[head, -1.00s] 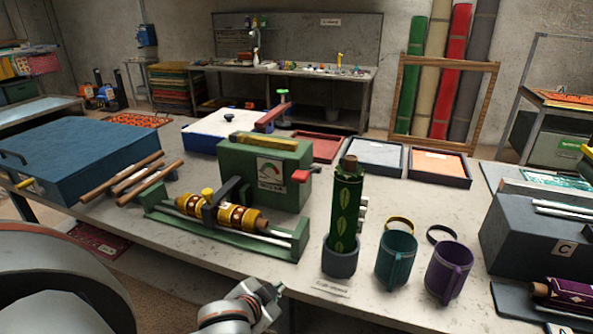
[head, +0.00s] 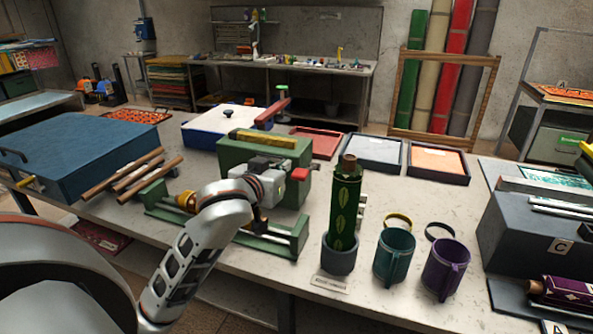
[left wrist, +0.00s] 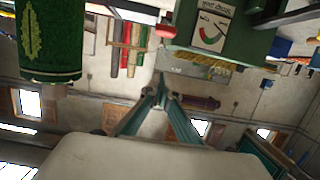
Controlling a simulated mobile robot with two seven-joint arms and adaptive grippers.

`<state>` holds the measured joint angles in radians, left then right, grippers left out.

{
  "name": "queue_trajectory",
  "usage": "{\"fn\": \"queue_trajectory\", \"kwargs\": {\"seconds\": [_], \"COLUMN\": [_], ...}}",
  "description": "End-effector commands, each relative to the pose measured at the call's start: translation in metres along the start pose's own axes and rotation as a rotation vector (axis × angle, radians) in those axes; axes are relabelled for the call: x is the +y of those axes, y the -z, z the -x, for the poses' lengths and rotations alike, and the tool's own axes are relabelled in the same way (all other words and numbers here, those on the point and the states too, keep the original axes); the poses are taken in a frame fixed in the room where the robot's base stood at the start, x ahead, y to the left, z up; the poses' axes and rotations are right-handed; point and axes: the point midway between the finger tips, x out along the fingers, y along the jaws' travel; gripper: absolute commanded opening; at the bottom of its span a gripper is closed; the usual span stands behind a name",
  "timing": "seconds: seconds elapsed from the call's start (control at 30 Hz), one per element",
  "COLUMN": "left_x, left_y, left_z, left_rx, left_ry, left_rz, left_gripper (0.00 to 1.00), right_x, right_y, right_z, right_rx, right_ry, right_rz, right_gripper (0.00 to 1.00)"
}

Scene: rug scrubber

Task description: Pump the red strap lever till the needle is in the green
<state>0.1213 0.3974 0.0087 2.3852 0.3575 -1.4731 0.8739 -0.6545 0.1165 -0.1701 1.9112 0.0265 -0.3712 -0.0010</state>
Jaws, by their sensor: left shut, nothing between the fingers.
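The green tension box (head: 238,152) stands mid-bench, with a red-tipped lever (head: 298,174) sticking out at its right side. In the left wrist view the red tip (left wrist: 166,31) is at the top, beside the box's dial (left wrist: 211,32). The dial has red and green marks; I cannot read the needle surely. My left gripper (head: 268,180) is in front of the box, left of the red tip in the head view, and hides the dial there. Its fingers (left wrist: 162,92) are shut and empty, apart from the lever. My right gripper is not in view.
A green roll (head: 343,212) stands in a grey cup just right of the box. Teal (head: 396,258) and purple (head: 447,268) cups stand further right. A green cradle (head: 270,238) lies under my arm. Wooden rods (head: 135,175) lie left.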

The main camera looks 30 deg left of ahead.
Motion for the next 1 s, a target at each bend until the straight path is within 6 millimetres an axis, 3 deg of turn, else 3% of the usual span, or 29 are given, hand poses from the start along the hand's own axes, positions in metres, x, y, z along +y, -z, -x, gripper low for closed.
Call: {"fn": "queue_trajectory", "kwargs": {"seconds": [0.17, 0.63, 0.8, 1.0], "left_x": [-0.001, -0.001, 0.0, 0.0], "left_y": [0.001, 0.001, -0.027, -0.038], "left_z": [-0.015, -0.104, -0.106, -0.109], "left_rx": [0.0, 0.0, -0.003, 0.0], "left_ry": [0.002, 0.003, 0.001, 0.001], "left_rz": [-0.002, -0.003, -0.003, -0.001], "left_gripper": [0.0, 0.0, 0.0, 0.0], "right_x": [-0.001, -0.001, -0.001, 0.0], "right_y": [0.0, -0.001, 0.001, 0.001], "right_z": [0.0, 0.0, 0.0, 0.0], "right_rx": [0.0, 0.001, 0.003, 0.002], "right_ry": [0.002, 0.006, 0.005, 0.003], "right_rz": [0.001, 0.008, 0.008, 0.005], "right_gripper": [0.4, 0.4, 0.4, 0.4]}}
